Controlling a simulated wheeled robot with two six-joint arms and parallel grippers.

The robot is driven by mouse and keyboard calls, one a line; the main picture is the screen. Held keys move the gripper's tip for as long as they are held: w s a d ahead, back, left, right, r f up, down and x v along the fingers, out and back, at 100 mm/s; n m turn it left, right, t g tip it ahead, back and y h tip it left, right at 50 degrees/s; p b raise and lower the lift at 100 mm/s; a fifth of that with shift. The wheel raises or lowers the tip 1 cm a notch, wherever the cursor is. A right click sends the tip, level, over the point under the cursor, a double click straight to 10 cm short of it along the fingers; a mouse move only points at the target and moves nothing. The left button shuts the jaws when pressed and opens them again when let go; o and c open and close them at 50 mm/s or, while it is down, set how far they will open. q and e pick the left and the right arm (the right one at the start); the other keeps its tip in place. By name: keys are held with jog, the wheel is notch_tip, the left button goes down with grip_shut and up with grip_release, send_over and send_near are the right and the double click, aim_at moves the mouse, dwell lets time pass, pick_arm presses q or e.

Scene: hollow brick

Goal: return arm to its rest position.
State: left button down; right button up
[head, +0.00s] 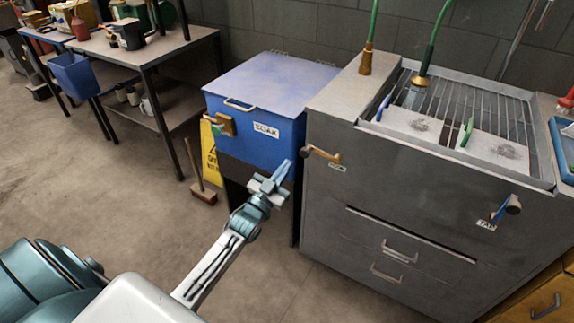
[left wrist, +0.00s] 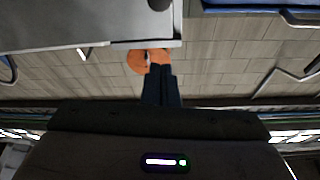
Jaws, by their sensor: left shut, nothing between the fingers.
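My left gripper (head: 279,177) is in the middle of the head view, at the end of my pale arm that comes in from the lower left. Its fingers are together, with nothing between them. In the picture it overlaps the dark lower front of the blue SOAK tank (head: 270,80), just left of the grey sink cabinet (head: 385,200). I cannot tell whether it touches either. My right gripper does not show.
Brass levers stick out from the tank (head: 226,125) and the cabinet (head: 320,153). A blue lever (head: 501,212) is further right. A yellow floor sign (head: 210,155) and a broom (head: 203,193) stand left of the tank. The floor (head: 110,190) at left is clear.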

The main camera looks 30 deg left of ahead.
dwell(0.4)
